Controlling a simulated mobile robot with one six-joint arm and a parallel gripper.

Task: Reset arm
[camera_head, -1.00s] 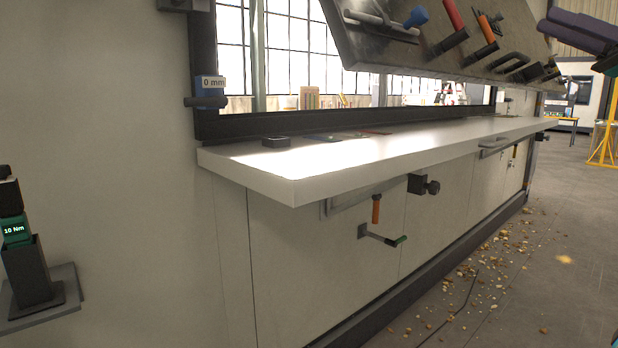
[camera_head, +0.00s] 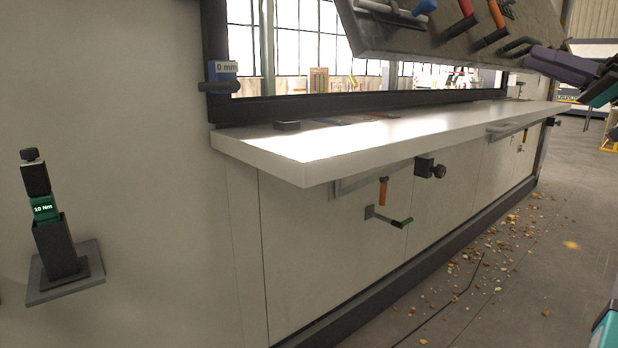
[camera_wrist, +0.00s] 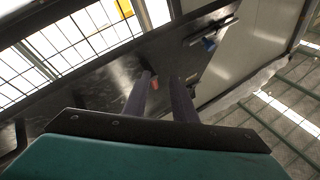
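My gripper (camera_head: 530,60) shows at the upper right of the head view, with purple fingers and a teal body. It is in front of the right end of the tilted tool board. In the wrist view my gripper (camera_wrist: 160,76) has its two dark purple fingers apart, with nothing seen held between them. A small reddish item shows in the gap, seemingly in the background. Another teal part of my arm shows at the lower right edge of the head view.
A tilted tool board (camera_head: 385,42) with coloured handles overhangs the white counter (camera_head: 340,165). A torque tool in a holder (camera_head: 55,245) stands on a wall bracket at left. A gauge marked 0 mm (camera_head: 224,78) is on the window frame. Chips litter the floor at right.

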